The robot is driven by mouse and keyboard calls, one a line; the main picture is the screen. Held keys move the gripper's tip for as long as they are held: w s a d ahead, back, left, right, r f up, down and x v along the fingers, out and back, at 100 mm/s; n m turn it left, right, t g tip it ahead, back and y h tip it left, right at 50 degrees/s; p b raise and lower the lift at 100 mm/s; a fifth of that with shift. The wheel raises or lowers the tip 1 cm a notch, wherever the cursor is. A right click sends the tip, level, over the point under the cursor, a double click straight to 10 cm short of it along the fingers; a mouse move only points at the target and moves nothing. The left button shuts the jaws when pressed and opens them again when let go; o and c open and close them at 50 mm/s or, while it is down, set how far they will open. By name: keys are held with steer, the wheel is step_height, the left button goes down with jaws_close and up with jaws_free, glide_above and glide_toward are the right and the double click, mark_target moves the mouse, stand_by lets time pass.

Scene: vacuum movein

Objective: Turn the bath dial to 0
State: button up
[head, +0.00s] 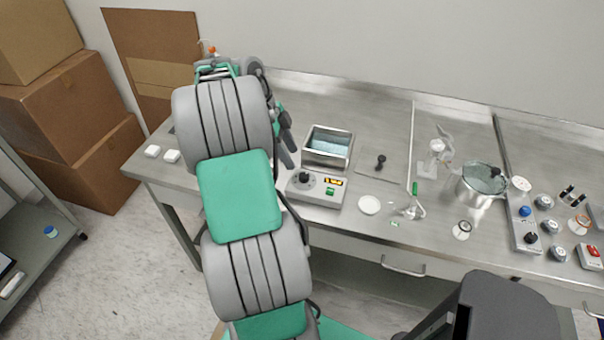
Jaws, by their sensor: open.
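The water bath (341,133) stands on the metal bench, an open steel tank with pale blue water in it. Its light control box (318,196) faces the bench's front edge. The black bath dial (305,177) is on the left of this box; its setting is too small to read. My gripper (287,148) is open, partly hidden behind my arm, just left of the bath and above and left of the dial. It appears apart from the dial.
A flat lid with a black knob (380,163) lies right of the bath. A white dish (369,205), a glass flask (413,209) and a steel pot (477,190) stand further right. Cardboard boxes (62,120) are stacked at the left. Bare bench lies behind the bath.

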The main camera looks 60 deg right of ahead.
mark_target(304, 175)
steer(key=shift+m, duration=0.3)
steer(key=x, duration=0.8)
steer(key=shift+s+d, duration=0.15)
steer(key=shift+s, duration=0.1)
steer(key=shift+c, duration=0.4)
jaws_close()
